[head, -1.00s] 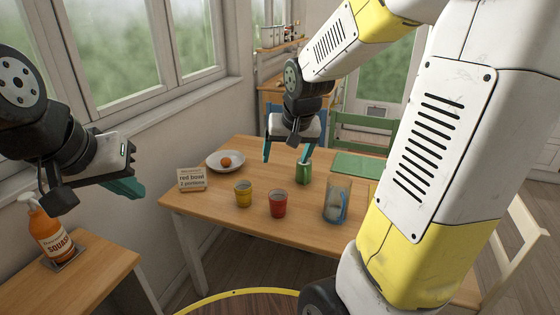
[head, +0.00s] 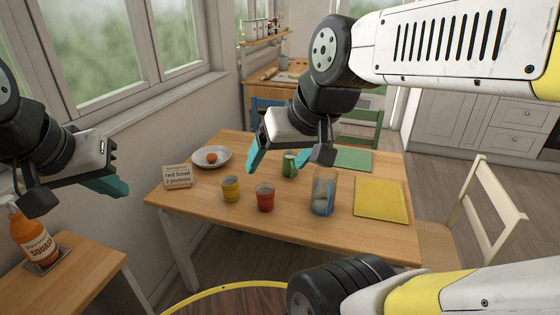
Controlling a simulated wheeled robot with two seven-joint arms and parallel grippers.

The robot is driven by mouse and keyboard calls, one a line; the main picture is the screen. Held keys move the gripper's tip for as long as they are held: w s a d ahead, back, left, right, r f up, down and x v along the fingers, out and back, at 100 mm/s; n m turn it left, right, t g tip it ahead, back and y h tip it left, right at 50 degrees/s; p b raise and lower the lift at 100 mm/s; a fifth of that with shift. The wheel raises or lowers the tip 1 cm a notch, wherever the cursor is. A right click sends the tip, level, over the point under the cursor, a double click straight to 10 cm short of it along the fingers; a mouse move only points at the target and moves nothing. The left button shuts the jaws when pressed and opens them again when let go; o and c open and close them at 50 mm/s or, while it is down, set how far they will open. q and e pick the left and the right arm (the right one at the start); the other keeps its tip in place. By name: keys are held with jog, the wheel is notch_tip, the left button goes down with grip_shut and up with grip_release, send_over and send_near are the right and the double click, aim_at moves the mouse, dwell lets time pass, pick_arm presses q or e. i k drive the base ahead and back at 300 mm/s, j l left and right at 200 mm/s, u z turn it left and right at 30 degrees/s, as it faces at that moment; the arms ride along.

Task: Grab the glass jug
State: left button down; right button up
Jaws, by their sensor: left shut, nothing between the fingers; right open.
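The glass jug (head: 324,192) stands upright on the wooden table, right of the red cup, with something blue along its side. My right gripper (head: 288,170) is open and empty above the table, its teal fingers pointing down; in the picture it is up and left of the jug and apart from it. My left gripper (head: 122,187) is shut and empty at the left, well away from the jug, near the side table.
A squash bottle (head: 32,237) stands at left.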

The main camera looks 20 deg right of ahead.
aim_at(324, 184)
jog(key=i+l+z, duration=0.1)
jog(key=z, duration=0.3)
jog(key=i+l+z, duration=0.1)
jog(key=z, duration=0.25)
jog(key=i+l+z, duration=0.1)
jog(key=z, duration=0.3)
